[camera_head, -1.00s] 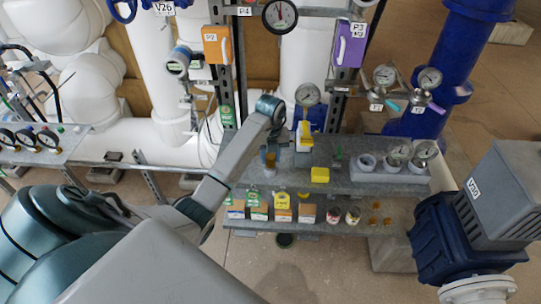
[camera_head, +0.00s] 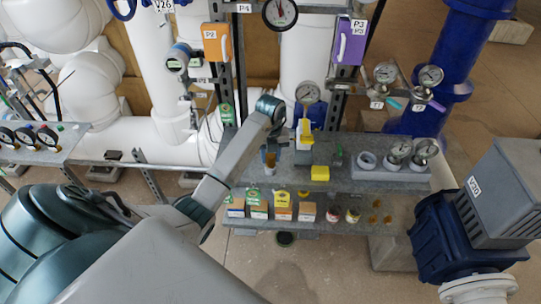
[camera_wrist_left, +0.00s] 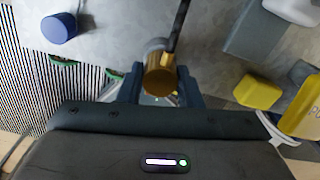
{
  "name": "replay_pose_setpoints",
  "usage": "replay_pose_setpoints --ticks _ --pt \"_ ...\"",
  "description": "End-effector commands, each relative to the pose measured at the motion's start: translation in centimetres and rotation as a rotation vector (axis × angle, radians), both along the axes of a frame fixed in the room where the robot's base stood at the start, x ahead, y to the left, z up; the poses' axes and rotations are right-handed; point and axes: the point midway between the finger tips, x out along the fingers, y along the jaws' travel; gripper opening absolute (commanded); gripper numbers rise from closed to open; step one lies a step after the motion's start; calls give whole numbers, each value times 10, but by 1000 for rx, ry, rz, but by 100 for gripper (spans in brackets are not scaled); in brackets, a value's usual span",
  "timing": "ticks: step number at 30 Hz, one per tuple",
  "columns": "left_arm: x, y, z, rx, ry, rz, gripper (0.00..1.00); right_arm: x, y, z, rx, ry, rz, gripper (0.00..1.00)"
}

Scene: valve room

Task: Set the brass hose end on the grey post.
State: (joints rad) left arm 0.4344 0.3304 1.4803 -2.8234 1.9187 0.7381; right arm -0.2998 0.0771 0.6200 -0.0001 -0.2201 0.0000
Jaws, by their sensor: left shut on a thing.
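My left gripper (camera_head: 271,154) is over the left part of the grey shelf, pointing down. In the left wrist view its two dark fingers (camera_wrist_left: 161,85) are shut on the brass hose end (camera_wrist_left: 159,82). A thin dark hose (camera_wrist_left: 181,22) runs up from beside the brass piece. A short pale grey round piece (camera_wrist_left: 157,44) shows just behind the brass end; it may be the grey post, but I cannot tell whether they touch. In the head view the brass end is small and partly hidden by the fingers. My right gripper is not in view.
A blue cylinder (camera_wrist_left: 58,28) shows in the left wrist view. A grey holder with gauges is farther right. Boxes and jars fill the lower shelf.

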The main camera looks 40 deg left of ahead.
Motion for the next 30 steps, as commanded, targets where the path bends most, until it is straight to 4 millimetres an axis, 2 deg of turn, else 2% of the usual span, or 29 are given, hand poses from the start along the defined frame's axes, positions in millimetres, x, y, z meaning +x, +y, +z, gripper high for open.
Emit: replay_pose_setpoints --ticks 5,6,9,10,23,28,30 --pt "0 0 0 0 0 0 16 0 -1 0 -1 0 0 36" --pt "0 0 0 0 0 0 36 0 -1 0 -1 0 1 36" --pt "0 0 0 0 0 0 56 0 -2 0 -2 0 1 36" --pt "0 0 0 0 0 0 57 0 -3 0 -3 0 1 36" --pt "1 0 6 0 -1 0 57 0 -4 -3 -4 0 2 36" --pt "1 1 26 1 -4 -1 57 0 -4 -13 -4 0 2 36" --pt "0 0 44 1 -1 0 57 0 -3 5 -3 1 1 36"
